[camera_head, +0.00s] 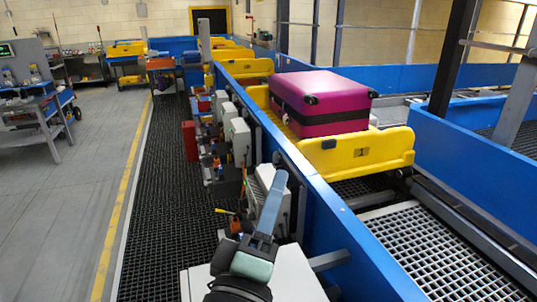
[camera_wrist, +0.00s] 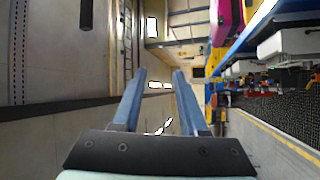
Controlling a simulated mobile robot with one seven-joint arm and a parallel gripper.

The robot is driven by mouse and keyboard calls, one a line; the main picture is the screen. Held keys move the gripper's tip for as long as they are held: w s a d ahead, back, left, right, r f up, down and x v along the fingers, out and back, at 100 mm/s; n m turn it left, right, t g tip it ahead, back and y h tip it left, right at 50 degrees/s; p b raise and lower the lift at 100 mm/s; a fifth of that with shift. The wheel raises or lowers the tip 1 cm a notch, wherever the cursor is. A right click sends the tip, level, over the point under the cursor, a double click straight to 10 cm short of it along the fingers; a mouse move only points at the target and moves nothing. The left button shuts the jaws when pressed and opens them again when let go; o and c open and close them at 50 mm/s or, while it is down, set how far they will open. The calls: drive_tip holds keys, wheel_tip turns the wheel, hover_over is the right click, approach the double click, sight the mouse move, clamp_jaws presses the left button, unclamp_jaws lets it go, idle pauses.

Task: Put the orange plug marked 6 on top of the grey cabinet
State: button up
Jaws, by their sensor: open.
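My gripper (camera_head: 274,178) is raised at the lower middle of the head view, with its blue-grey fingers pointing up and away. In the wrist view my gripper (camera_wrist: 159,72) is open, with nothing between its fingers. A light grey cabinet top (camera_head: 298,277) shows below and behind my arm; I cannot tell for sure that it is the grey cabinet. Its bare part looks empty, but my arm hides some of it. A small orange item (camera_head: 235,224) sits just left of my gripper. No mark 6 can be read, so I cannot tell which orange thing is the plug.
A blue conveyor wall (camera_head: 318,200) runs along the right, with grey boxes (camera_head: 238,140) on its near side. A magenta suitcase (camera_head: 322,100) lies in a yellow tray (camera_head: 365,150) beyond it. A dark grated walkway (camera_head: 160,200) is clear on the left. A workbench (camera_head: 40,112) stands far left.

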drive_tip(key=s+r+m+t+y, duration=0.2)
drive_tip(key=s+r+m, duration=0.1)
drive_tip(key=r, duration=0.5)
drive_tip(key=s+r+m+t+y, duration=0.2)
drive_tip(key=s+r+m+t, duration=0.1)
drive_tip(key=r, duration=0.6)
drive_tip(key=s+r+m+t+y, duration=0.1)
drive_tip(key=s+r+m, duration=0.3)
drive_tip(key=r, duration=0.5)
drive_tip(key=shift+s+a+r+m+t+y, duration=0.15)
drive_tip(key=shift+a+m+t+y, duration=0.2)
drive_tip(key=shift+m+t, duration=0.4)
